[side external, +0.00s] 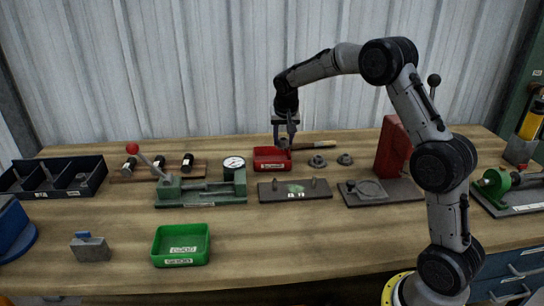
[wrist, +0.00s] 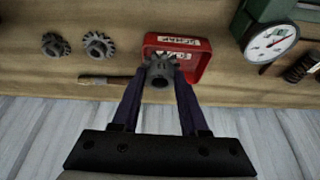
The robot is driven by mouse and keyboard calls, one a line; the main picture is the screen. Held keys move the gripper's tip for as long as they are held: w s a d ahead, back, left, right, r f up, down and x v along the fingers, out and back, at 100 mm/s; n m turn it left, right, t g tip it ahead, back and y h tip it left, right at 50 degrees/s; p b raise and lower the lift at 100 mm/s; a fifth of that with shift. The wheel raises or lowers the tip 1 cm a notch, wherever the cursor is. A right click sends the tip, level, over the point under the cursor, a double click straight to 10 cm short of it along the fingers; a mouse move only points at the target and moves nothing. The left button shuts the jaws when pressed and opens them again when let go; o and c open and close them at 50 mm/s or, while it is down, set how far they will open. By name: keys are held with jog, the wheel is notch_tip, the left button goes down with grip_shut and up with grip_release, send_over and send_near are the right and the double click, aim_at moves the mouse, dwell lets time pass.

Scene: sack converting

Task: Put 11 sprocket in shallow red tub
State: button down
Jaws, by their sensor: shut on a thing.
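My gripper (side external: 287,136) points down over the right part of the shallow red tub (side external: 272,165). In the wrist view my gripper (wrist: 160,72) is shut on a grey toothed sprocket (wrist: 161,77), held between the fingertips. The sprocket overlaps the near edge of the red tub (wrist: 202,62) there; its exact height over the tub is hard to tell. Two more grey sprockets lie on the bench right of the tub, one nearer (side external: 318,161) and one farther (side external: 345,159). They also show at the left of the wrist view (wrist: 55,45).
A dial gauge (side external: 233,164) and green lever fixture (side external: 200,190) stand left. A dark plate with pins (side external: 268,193) lies in front. A green bin (side external: 181,250) sits at the front, with bare bench right of it.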

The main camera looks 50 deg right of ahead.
jog(key=w+d+f, duration=0.1)
jog(key=w+f, duration=0.3)
jog(key=w+d+f, duration=0.1)
jog(key=w+f, duration=0.1)
jog(key=shift+w+d+f, duration=0.3)
jog(key=shift+f, duration=1.55)
jog(key=shift+f, duration=0.15)
jog(key=shift+c, duration=2.2)
grip_release()
jog(key=shift+f, duration=0.1)
